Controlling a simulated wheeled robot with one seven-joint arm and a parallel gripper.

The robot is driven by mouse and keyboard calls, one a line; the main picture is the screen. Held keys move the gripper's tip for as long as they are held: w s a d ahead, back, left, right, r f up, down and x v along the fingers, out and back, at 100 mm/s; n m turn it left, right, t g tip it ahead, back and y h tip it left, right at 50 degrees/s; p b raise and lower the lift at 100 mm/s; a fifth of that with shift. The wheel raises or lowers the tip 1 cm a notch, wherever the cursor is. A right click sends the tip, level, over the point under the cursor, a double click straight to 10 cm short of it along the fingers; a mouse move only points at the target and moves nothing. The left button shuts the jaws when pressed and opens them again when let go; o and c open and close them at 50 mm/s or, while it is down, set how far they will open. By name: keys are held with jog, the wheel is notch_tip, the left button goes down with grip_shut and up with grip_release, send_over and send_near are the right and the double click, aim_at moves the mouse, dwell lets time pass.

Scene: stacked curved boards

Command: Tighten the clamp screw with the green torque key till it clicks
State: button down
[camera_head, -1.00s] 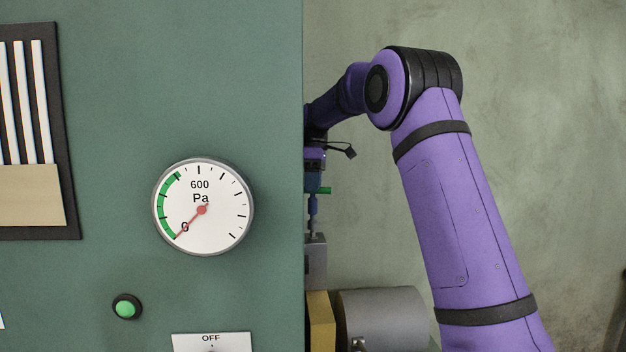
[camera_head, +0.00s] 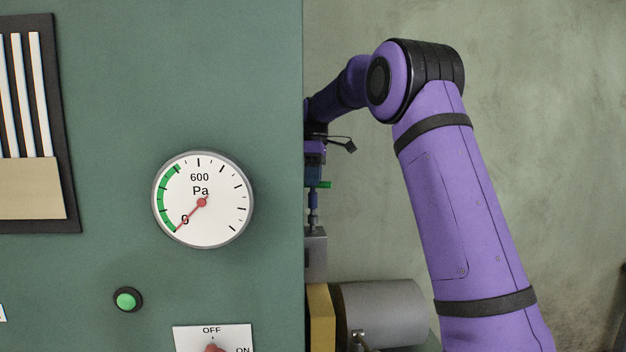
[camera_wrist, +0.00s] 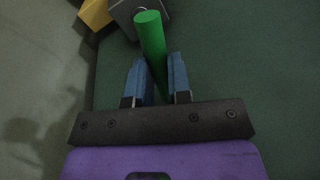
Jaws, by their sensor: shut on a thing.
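The green torque key (camera_wrist: 150,38) is a round green bar between the two blue fingers of my gripper (camera_wrist: 156,68) in the wrist view. The fingers are closed on it, and its near end sticks out past them. In the head view, my gripper (camera_head: 314,160) is partly hidden behind the edge of the green panel. The key's green bar (camera_head: 324,184) pokes out to the right there. Below it a narrow blue and grey upright piece reaches down to a grey block (camera_head: 316,250). I cannot make out the clamp screw or whether the key sits on it.
The green panel (camera_head: 110,110) fills the left, with a gauge (camera_head: 202,199) reading zero, a green button (camera_head: 127,299) and an OFF/ON switch (camera_head: 213,341). A yellow block (camera_head: 320,315) and a grey cylinder (camera_head: 383,312) stand below the gripper.

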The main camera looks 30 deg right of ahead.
jog(key=shift+f, duration=1.05)
dwell(0.4)
jog(key=c, duration=1.8)
grip_release()
grip_shut()
jog(key=m+t, duration=0.1)
jog(key=m, duration=0.5)
jog(key=shift+s+y, duration=0.1)
jog(key=shift+y, duration=0.3)
jog(key=m+t, duration=0.1)
jog(key=m, duration=0.3)
jog(key=shift+s+m, duration=0.1)
jog(key=shift+m, duration=0.3)
jog(key=shift+m+t, duration=0.4)
jog(key=shift+m, duration=0.6)
jog(key=shift+n, duration=1.1)
